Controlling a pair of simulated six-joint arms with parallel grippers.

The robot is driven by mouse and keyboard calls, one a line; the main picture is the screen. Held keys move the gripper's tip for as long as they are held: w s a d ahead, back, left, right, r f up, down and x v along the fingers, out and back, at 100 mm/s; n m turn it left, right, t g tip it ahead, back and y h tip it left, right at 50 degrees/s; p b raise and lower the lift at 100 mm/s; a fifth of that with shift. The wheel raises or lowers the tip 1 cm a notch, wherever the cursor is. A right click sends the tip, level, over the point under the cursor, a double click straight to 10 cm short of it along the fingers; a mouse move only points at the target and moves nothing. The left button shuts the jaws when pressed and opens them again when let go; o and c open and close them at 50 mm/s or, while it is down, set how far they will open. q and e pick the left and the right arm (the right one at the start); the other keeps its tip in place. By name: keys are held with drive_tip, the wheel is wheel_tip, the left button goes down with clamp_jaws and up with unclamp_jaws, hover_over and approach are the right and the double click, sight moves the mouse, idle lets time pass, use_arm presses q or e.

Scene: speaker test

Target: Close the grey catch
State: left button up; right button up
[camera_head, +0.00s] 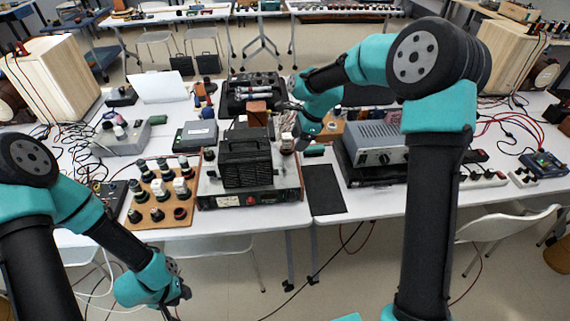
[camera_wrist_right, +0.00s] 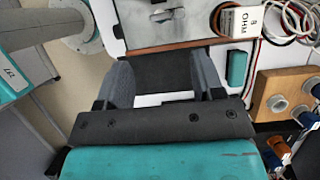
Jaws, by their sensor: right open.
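In the right wrist view, a small grey metal fitting (camera_wrist_right: 168,14) sits on a pale panel with a brown lower edge at the top. It may be the grey catch, but I cannot tell for sure or see whether it is closed. My right gripper (camera_wrist_right: 155,80) is open, its two fingers below that panel with a dark surface showing between them; nothing is held. In the head view my right gripper (camera_head: 287,110) is over the table, behind and right of a black box with a handle (camera_head: 247,163). My left gripper (camera_head: 178,292) hangs low in front of the table; its jaws are unclear.
A wooden board with several knobs (camera_head: 160,195) stands left of the black box. A grey amplifier (camera_head: 375,142) stands right. The right wrist view shows an "8 OHM" label (camera_wrist_right: 237,20), cables, a teal block (camera_wrist_right: 237,68) and a wooden block (camera_wrist_right: 272,85) at right.

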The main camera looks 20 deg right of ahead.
sight(284, 164)
drive_tip(key=x, duration=1.2)
drive_tip(key=shift+d, duration=0.1)
drive_tip(key=c, duration=0.9)
drive_tip(key=shift+c, duration=0.2)
